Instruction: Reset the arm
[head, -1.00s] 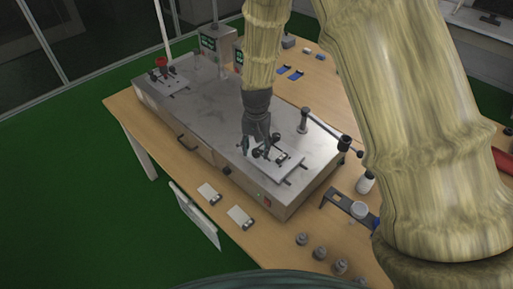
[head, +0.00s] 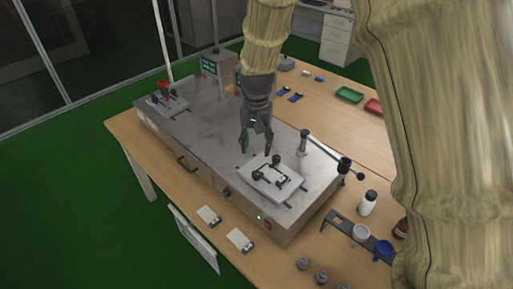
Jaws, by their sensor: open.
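My gripper (head: 256,143) hangs from my arm above the metal test machine (head: 205,128), pointing down. Its fingers are spread apart, with nothing seen between them. It is up and to the left of the white fixture plate (head: 259,187) with dark clamps at the machine's near right end. A gap shows between the fingertips and the clamps. My arm covers the right part of the view.
A lever with a black knob (head: 344,165) stands at the machine's right edge. A white bottle (head: 368,203), a rack with cups (head: 361,232) and grey weights (head: 303,263) lie on the table at right. Green (head: 349,94) and red trays (head: 374,107) sit farther back. Two white cards (head: 239,240) lie in front.

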